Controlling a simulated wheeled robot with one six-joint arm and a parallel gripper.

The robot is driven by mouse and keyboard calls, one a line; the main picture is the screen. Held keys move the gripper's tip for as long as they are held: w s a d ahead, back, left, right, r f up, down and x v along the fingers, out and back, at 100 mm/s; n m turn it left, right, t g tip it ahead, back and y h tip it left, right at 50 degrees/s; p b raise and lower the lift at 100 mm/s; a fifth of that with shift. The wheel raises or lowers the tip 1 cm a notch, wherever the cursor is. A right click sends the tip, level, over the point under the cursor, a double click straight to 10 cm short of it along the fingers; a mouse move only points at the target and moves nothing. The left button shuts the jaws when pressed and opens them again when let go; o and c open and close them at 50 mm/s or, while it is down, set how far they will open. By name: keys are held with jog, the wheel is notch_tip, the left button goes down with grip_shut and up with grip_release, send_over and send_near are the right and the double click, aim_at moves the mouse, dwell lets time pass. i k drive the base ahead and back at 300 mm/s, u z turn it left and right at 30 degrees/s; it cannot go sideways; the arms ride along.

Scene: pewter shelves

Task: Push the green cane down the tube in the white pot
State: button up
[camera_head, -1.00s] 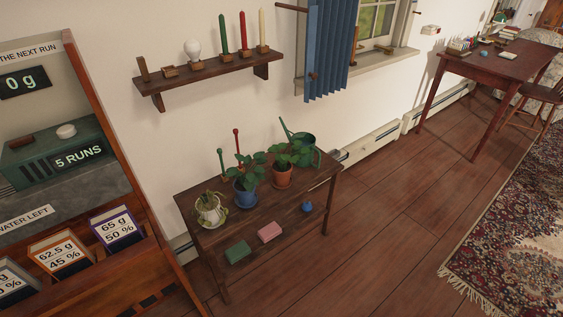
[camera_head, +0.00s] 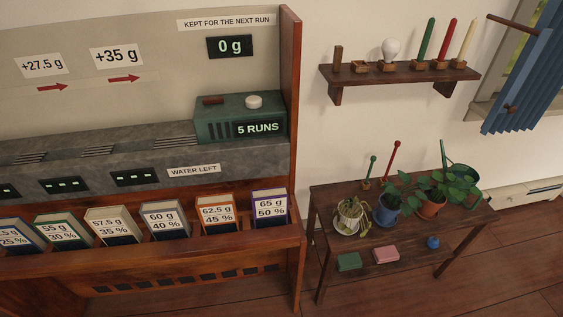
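A green cane (camera_head: 371,170) with a round knob on top stands upright at the back of the small dark table (camera_head: 415,238), behind the plants. The white pot (camera_head: 349,226) stands on a saucer at the table's left end and holds a drooping pale-green plant. A tube in that pot is too small to make out. The green cane is apart from the white pot, behind it and a little to the right. My gripper is not in view.
A red cane (camera_head: 391,165) stands beside the green one. Blue (camera_head: 387,216) and terracotta (camera_head: 429,209) pots and a green watering can (camera_head: 463,190) fill the table's right. A large wooden cabinet (camera_head: 293,150) stands left. A wall shelf (camera_head: 400,75) hangs above.

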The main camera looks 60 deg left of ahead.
aim_at(350, 211)
jog(key=u, duration=1.4)
jog(key=i, duration=1)
